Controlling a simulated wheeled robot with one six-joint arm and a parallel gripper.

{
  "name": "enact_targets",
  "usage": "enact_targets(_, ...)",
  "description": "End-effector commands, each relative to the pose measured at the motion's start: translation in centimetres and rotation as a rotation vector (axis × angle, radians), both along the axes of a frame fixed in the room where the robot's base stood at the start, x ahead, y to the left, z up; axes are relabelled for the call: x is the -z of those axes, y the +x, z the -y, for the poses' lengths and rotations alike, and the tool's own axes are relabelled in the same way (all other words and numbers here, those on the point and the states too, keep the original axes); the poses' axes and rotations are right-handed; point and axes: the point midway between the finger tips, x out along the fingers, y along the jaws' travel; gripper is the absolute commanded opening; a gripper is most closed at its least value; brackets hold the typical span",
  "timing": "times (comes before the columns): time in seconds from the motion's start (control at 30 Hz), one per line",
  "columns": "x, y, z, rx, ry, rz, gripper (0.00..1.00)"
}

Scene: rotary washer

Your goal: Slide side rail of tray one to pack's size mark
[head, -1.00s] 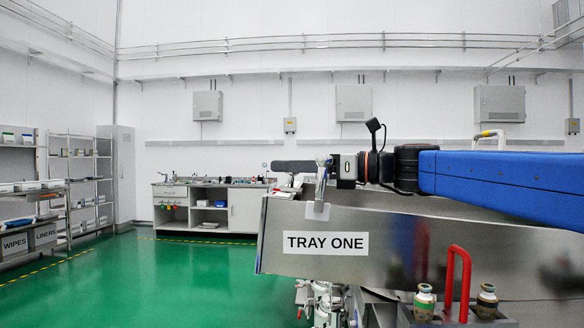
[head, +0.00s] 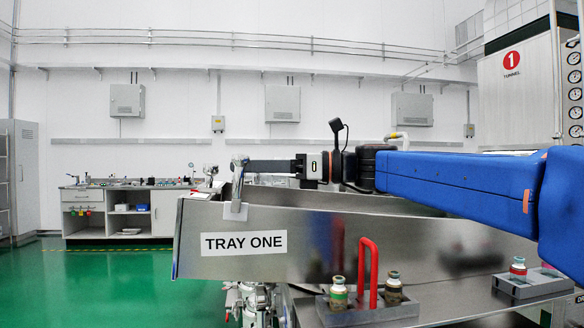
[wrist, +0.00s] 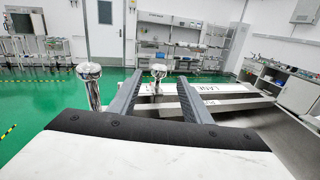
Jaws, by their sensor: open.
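Tray one (head: 330,235) is a steel tray with a "TRAY ONE" label (head: 243,244) on its near wall. A chrome knob on a post (head: 238,165) stands at its left end, above a pale clip (head: 235,211). My gripper (head: 248,166) reaches leftward over the tray, its fingertips close to that post. In the wrist view my gripper (wrist: 158,86) is open and empty. A chrome knob (wrist: 158,72) shows between and beyond its fingertips; another chrome post (wrist: 90,85) stands to the left. White lettered strips (wrist: 215,92) lie to the right, partly hidden by a finger; I cannot tell the rail's position against them.
A red handle (head: 368,272) and small vials in a grey holder (head: 365,312) stand in front of the tray. Another vial holder (head: 530,284) is at right. A workbench (head: 120,210) is at the back left. Green floor (head: 110,275) is clear at left.

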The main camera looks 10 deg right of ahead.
Motion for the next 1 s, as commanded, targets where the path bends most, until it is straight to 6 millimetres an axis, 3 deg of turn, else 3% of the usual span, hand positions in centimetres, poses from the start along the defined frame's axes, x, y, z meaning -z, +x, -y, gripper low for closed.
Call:
enact_targets(0.6, 0.0, -2.1, 7.1, 0.002, 0.0, 0.0, 0.44)
enact_targets(1.0, 0.0, -2.5, 8.2, -0.001, 0.0, 0.0, 0.44)
